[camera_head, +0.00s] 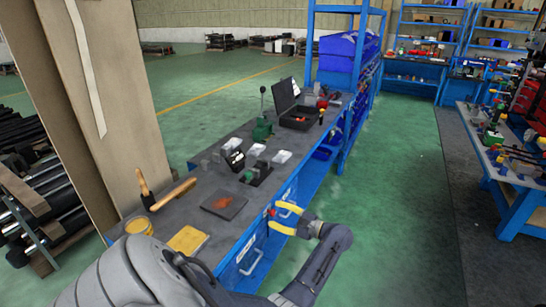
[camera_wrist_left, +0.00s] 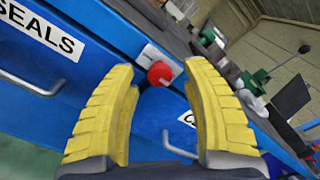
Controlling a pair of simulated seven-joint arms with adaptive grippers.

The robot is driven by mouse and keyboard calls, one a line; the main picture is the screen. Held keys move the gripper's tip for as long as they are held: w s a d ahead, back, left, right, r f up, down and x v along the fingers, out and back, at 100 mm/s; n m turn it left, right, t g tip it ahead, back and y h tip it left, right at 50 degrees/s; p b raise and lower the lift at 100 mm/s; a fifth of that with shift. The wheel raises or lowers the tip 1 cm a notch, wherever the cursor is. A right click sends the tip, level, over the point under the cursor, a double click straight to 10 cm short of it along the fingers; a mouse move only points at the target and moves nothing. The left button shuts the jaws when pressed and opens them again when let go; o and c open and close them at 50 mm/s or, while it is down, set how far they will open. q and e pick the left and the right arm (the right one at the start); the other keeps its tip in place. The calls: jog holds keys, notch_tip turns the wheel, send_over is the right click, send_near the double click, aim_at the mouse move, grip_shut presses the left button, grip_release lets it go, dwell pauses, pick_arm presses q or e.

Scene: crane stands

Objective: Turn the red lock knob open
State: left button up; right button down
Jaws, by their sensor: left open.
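The red lock knob (camera_wrist_left: 160,73) sits on a pale plate (camera_wrist_left: 150,56) on the blue front of the workbench, between drawers. In the left wrist view it lies between and just beyond the yellow fingertips. It also shows as a small red spot in the head view (camera_head: 272,212). My left gripper (camera_wrist_left: 162,75) is open, with its yellow fingers on either side of the knob in the picture; whether they touch it I cannot tell. In the head view the left gripper (camera_head: 283,217) is at the bench front. My right gripper is not in view.
Drawer handles (camera_wrist_left: 30,82) stick out of the bench front near the fingers, one beside a "SEALS" label (camera_wrist_left: 45,36). The green floor (camera_head: 390,190) to the right is clear.

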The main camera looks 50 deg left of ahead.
pick_arm(q)
jog(key=shift+x, duration=0.85)
jog(key=shift+c, duration=0.3)
grip_shut()
